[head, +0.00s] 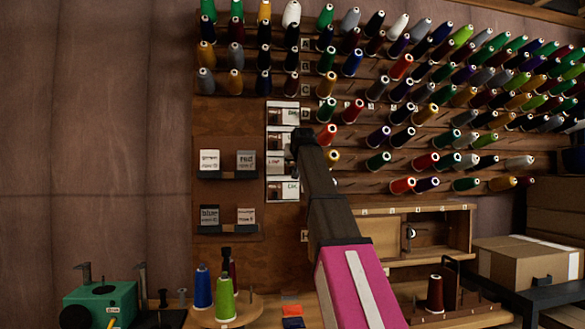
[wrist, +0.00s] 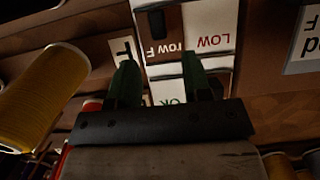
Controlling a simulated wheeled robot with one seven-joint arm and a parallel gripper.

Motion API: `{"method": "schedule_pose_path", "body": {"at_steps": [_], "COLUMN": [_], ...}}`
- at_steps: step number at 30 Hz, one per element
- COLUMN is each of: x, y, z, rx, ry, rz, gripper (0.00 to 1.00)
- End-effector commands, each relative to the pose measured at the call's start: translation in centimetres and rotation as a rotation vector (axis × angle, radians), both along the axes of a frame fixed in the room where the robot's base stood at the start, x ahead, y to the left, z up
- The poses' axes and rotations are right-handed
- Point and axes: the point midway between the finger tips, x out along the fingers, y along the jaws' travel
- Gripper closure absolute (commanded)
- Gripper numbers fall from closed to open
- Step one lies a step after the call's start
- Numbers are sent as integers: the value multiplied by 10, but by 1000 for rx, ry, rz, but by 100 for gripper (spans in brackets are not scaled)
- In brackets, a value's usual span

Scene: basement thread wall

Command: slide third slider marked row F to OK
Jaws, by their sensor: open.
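A column of white cards with brown parts stands on the wall board in the head view, left of the thread rows. The third card (head: 280,164) down shows red LOW lettering. In the wrist view, which is turned over, the card marked row F (wrist: 212,18) shows red LOW and a brown part with a small dark piece (wrist: 157,20). Green OK lettering (wrist: 176,101) shows between my fingers. My gripper (wrist: 160,62) is open, its two green fingers apart over the cards with nothing held. It also shows in the head view (head: 299,142), hiding part of the column's right side.
Thread cones on pegs (head: 401,66) fill the wall to the right. A yellow cone (wrist: 38,95) is close to my gripper in the wrist view. Two small card holders (head: 228,175) are at left. Below is a bench with cones and a green machine (head: 103,300).

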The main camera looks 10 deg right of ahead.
Motion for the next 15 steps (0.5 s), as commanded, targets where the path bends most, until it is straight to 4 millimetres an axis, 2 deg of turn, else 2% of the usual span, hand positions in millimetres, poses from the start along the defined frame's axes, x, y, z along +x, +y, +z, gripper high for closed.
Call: {"method": "schedule_pose_path", "body": {"at_steps": [1, 6, 15], "x": [11, 36, 56], "y": [0, 0, 0], "z": [-3, -13, -23], "rx": [0, 0, 0], "ry": [2, 1, 0], "rz": [0, 0, 0], "gripper": [55, 55, 55]}}
